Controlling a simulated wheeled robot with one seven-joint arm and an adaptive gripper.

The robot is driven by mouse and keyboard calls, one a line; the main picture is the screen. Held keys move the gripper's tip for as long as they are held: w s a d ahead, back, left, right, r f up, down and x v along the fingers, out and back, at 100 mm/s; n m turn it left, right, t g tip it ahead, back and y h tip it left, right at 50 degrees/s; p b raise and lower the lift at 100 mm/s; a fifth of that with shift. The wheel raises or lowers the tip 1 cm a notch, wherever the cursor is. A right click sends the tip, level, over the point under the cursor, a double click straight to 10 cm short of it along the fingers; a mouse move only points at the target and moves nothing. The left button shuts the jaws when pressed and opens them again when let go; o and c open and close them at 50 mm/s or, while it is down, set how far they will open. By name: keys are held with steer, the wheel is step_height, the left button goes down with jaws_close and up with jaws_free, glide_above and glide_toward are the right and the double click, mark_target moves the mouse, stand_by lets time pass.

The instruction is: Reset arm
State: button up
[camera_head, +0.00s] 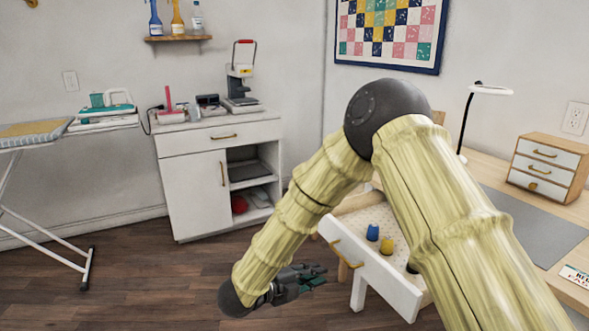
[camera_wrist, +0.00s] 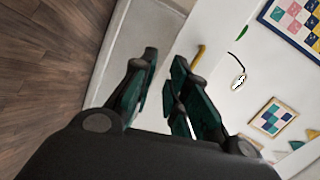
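My gripper (camera_head: 318,276) hangs low over the wooden floor, at the end of my bent arm, to the left of a pulled-out drawer. The wrist view shows its two dark green fingers (camera_wrist: 164,62) with a narrow gap between the tips and nothing held between them. The white drawer (camera_head: 375,275) has a gold handle (camera_head: 347,256). A blue spool (camera_head: 373,232) and a yellow spool (camera_head: 387,245) stand in it. My arm covers part of the drawer and desk.
The wooden desk (camera_head: 570,215) carries a small drawer box (camera_head: 548,166) and a lamp (camera_head: 490,90). A white cabinet (camera_head: 192,190) stands against the back wall, with an ironing board (camera_head: 35,132) at left. The floor (camera_head: 130,275) left of my gripper is clear.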

steer(key=s+d+f+n+y, duration=0.2)
steer(key=d+f+n, duration=0.15)
steer(key=f, duration=0.35)
steer(key=s+d+f+n+y, duration=0.2)
steer(key=f+n+y, duration=0.1)
steer(key=f+n, duration=0.3)
steer(key=s+d+f+n+y, duration=0.2)
steer(key=s+d+f+n, duration=0.15)
steer(key=f, duration=0.45)
steer(key=s+d+f+n+g+y, duration=0.25)
steer(key=s+f+n, duration=0.3)
steer(key=s, duration=0.55)
steer(key=s+d+f+n+g+y, duration=0.25)
steer(key=s+d+f+n, duration=0.35)
steer(key=s, duration=0.5)
steer(key=s+f+n+g, duration=0.2)
steer(key=s+g, duration=0.2)
steer(key=s, duration=0.8)
step_height(320, 180, up, 26)
steer(key=p, duration=2.5)
steer(key=shift+f, duration=0.2)
